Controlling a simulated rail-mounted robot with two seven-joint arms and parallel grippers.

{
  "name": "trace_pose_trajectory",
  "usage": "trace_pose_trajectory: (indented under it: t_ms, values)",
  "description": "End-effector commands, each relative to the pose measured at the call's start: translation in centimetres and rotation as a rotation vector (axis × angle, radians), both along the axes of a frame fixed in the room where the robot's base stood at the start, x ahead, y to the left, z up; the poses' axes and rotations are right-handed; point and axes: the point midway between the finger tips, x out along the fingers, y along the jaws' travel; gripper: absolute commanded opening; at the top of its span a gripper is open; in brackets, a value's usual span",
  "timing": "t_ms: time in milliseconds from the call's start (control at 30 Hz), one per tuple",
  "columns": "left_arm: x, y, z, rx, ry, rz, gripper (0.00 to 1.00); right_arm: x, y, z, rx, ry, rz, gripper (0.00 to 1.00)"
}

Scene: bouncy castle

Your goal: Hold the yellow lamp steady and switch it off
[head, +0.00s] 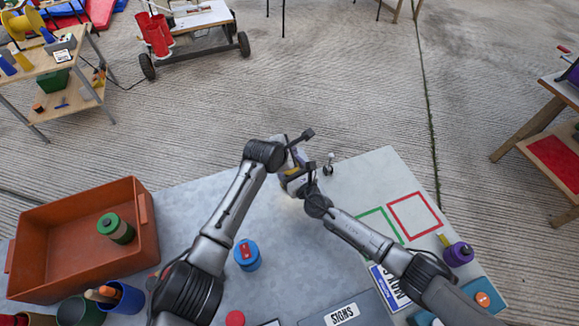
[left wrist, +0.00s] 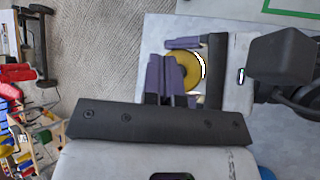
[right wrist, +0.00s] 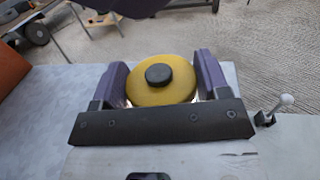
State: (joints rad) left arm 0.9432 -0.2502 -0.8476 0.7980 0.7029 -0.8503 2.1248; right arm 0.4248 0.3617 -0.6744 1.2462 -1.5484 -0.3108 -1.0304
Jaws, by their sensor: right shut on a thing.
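The yellow lamp (right wrist: 165,95) has a round yellow top with a black button (right wrist: 158,74) in its middle. A bright glow shows at its edge in the left wrist view (left wrist: 184,75), so it looks lit. My right gripper (right wrist: 160,80) has its purple fingers on opposite sides of the lamp and is shut on it. My left gripper (left wrist: 168,58) has its fingers together, close over the lamp's edge in the left wrist view; I cannot tell whether it touches. In the head view both grippers meet at the table's far edge and mostly hide the lamp.
An orange crate (head: 28,233) with a green-topped container stands at the left of the table. Red (head: 429,232) and green outlined squares lie at the right. A small white-topped lever (right wrist: 285,100) stands near my right gripper.

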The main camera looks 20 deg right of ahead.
Motion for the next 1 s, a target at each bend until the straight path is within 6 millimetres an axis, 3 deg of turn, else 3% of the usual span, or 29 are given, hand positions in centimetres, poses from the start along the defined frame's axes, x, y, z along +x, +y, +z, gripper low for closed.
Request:
trace_pose_trajectory:
  t_ms: [400,1000]
  values:
    - [0.0,0.0,-3.0,-0.001,0.001,0.0,0.0,0.0,0.0,0.0,0.0,0.001,0.001,0.34]
    - [0.0,-0.1,-3.3,0.0,-0.001,-0.001,0.0,0.0,0.0,0.0,0.0,0.001,0.001,0.34]
